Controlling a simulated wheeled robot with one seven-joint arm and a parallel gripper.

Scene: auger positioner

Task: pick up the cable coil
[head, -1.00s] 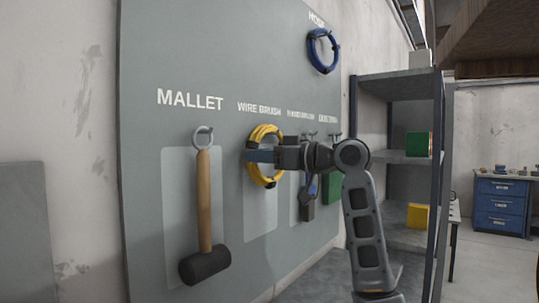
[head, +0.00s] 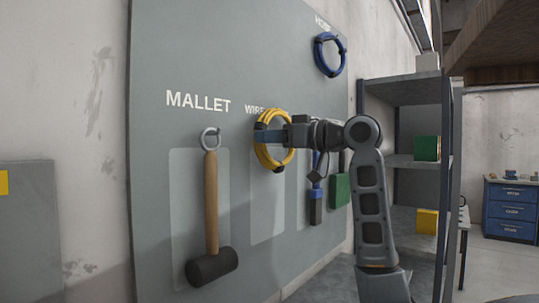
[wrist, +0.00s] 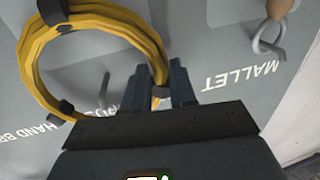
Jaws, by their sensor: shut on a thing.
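The cable coil is a yellow ring with dark ties. In the head view the coil (head: 263,158) is in front of the grey tool board, partly over the wire brush label. A board hook shows through the ring there. I cannot tell how far the coil is from the board.
A mallet (head: 211,205) hangs to the left on the board (head: 150,60). A blue coil (head: 329,55) hangs at the upper right. Blue-handled (head: 316,205) and green (head: 340,190) tools hang behind my arm. A metal shelf (head: 400,85) stands to the right.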

